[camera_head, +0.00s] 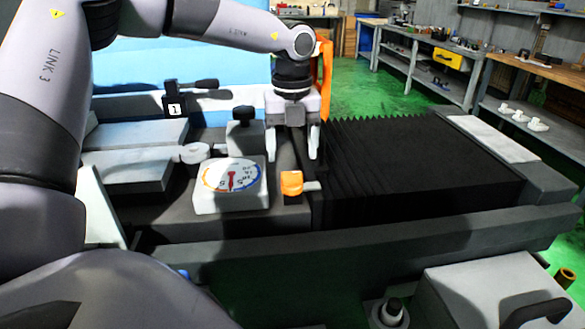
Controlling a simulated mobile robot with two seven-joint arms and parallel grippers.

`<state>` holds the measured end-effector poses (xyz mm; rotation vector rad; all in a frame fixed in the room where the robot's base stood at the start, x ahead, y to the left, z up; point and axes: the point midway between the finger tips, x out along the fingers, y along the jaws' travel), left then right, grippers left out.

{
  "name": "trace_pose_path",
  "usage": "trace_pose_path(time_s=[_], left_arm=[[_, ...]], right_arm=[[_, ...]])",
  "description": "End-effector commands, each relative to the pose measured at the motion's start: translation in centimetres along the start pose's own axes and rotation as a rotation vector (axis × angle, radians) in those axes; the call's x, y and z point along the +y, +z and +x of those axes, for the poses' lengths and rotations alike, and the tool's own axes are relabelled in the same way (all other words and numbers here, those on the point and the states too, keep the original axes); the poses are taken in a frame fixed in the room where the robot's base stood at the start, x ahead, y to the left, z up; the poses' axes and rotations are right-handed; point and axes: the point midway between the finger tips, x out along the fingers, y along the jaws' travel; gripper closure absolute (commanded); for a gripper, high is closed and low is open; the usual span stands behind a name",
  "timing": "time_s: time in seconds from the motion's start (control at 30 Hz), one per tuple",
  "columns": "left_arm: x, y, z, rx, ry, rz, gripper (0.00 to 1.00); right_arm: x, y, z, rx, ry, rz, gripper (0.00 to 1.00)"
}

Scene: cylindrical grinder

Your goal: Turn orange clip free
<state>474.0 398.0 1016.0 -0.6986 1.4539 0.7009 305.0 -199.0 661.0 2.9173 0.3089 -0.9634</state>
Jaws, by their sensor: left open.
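The orange clip (291,183) sits at the right end of the machine's grey block, beside the white dial plate (231,186) with its red pointer. A short light pin sticks out to the right of the clip. My left gripper (292,158) points down just behind and above the clip, with its two fingers apart and nothing visible between them. It looks apart from the clip, though the exact gap in depth cannot be told. A taller orange part (324,75) stands behind the gripper, partly hidden by it. My right gripper does not show.
A black knob block (243,130) stands left of the gripper. Black bellows (400,165) lie to the right. A long dark rail (400,235) runs along the front. A grey box with a black handle (490,290) is at front right. Workbenches stand far behind.

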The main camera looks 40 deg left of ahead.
Motion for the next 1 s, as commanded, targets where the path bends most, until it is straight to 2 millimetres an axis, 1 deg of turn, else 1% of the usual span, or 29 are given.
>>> trace_pose_path(time_s=[0.03,0.2,0.33,0.5,0.73,0.77,0.8,0.87,0.9,0.93,1.0], left_arm=[[0.1,-0.1,0.8,0.005,0.001,0.000,0.27],[0.1,-0.1,3.5,0.005,0.002,0.000,0.27],[0.1,-0.1,5.2,0.004,0.001,0.000,0.27],[0.0,-0.1,6.1,0.003,-0.001,0.000,0.27],[0.0,-0.1,6.2,0.002,-0.001,0.000,0.27],[0.0,-0.1,6.2,0.002,-0.001,0.000,0.31],[0.0,-0.1,6.2,0.002,-0.001,0.000,0.44],[0.0,-0.1,6.2,0.002,-0.001,0.000,0.63],[0.0,0.0,6.2,0.002,-0.001,0.000,0.76],[0.0,0.0,6.2,0.002,-0.001,0.000,0.84],[0.0,0.0,6.2,0.002,-0.001,0.000,0.84]], right_arm=[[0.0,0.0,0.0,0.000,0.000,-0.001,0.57],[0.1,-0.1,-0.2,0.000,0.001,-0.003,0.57],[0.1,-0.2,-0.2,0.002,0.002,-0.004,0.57],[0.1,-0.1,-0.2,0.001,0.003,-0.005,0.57],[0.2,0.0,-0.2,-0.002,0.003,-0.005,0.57],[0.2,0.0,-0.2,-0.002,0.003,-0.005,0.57],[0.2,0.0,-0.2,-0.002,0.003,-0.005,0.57],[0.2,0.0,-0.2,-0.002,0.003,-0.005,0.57],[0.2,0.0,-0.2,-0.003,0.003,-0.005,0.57],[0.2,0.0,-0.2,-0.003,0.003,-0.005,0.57],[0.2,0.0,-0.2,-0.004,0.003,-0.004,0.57]])
